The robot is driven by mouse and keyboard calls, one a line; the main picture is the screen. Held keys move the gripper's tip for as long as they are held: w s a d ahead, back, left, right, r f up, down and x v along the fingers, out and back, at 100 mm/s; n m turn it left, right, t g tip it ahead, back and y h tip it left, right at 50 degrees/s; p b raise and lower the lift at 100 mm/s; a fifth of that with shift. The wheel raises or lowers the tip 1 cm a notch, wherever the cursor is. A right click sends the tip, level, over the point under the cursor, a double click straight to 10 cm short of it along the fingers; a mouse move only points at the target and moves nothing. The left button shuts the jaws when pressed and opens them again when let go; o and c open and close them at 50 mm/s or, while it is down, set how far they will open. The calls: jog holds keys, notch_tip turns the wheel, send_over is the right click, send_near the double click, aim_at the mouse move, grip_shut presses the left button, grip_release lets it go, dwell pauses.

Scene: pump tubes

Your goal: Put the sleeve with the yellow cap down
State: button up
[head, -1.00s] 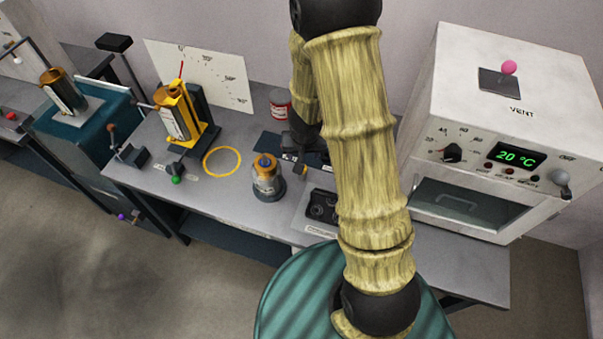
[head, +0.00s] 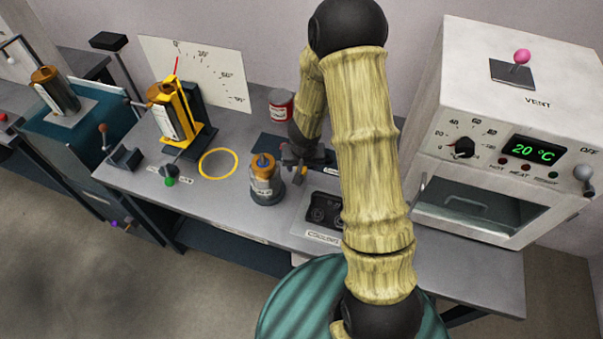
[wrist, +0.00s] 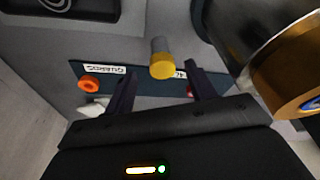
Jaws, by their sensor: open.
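The sleeve with the yellow cap (wrist: 161,64) shows in the wrist view as a short grey cylinder with a yellow end. It is just beyond and between the fingertips of my gripper (wrist: 163,84). My gripper is open, and I see no finger closed on the sleeve. The sleeve is at the dark blue mat (wrist: 75,69), which has a "GUARDS" label. I cannot tell whether its far end touches the surface. In the head view my gripper (head: 294,158) is low over the bench, close to the copper-topped cylinder, and largely hidden by my arm.
The copper-topped cylinder (head: 265,183) stands close beside my gripper; it fills the right of the wrist view (wrist: 285,75). An orange ring piece (wrist: 89,85) lies on the mat. A red can (head: 281,106) stands behind. A yellow ring (head: 218,164) marks clear bench leftward. The oven (head: 510,130) is right.

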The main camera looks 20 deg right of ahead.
jog(key=b+x, duration=0.3)
jog(key=x, duration=0.2)
jog(key=shift+w+a+f, duration=0.1)
jog(key=shift+a+f, duration=0.05)
jog(key=c, duration=1.2)
notch_tip(320, 180, up, 10)
jog(key=p, duration=0.9)
